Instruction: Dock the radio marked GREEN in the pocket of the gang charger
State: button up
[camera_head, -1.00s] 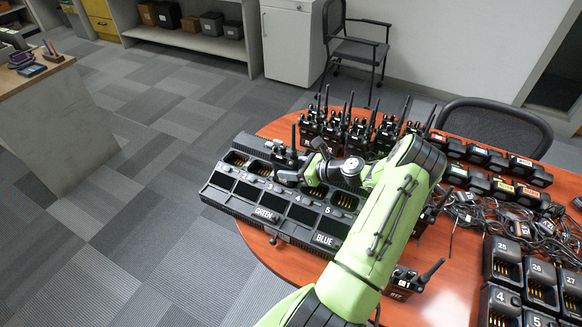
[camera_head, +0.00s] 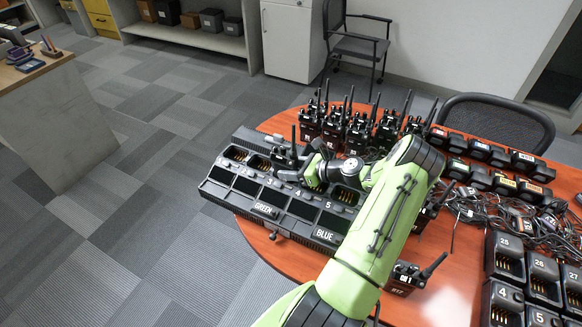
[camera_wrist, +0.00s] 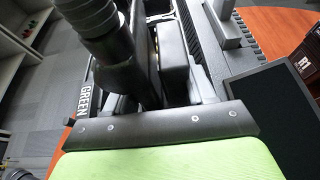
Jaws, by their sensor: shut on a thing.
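The gang charger (camera_head: 215,196) is a long black unit on the orange table, with several pockets and labels reading GREEN (camera_head: 265,210) and BLUE. My gripper (camera_head: 300,168) is over its middle, shut on a black radio (camera_head: 284,153) whose antenna stands up. The wrist view shows the radio's thick dark antenna (camera_wrist: 105,45) close to the lens, beside the charger's GREEN label. My gripper hides the radio's lower part, so I cannot tell whether it is seated in a pocket. The radio's own marking is not readable.
Several upright radios (camera_head: 358,133) crowd the table behind the charger. Tangled cables (camera_head: 480,212) and separate single chargers (camera_head: 540,285) lie to the right. Another radio (camera_head: 408,276) stands near the front edge. Empty pockets with gold contacts show at the charger's left end.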

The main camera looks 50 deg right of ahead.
jog(key=o, duration=1.4)
jog(key=shift+o, duration=0.2)
jog(key=shift+s, duration=0.1)
jog(key=shift+s+d+r, duration=0.1)
jog(key=shift+s+d, duration=0.1)
jog(key=shift+s, duration=0.1)
jog(key=p+v, duration=0.2)
jog(key=v, duration=1.2)
jog(key=shift+s+r, duration=0.25)
jog(key=shift+s, duration=0.15)
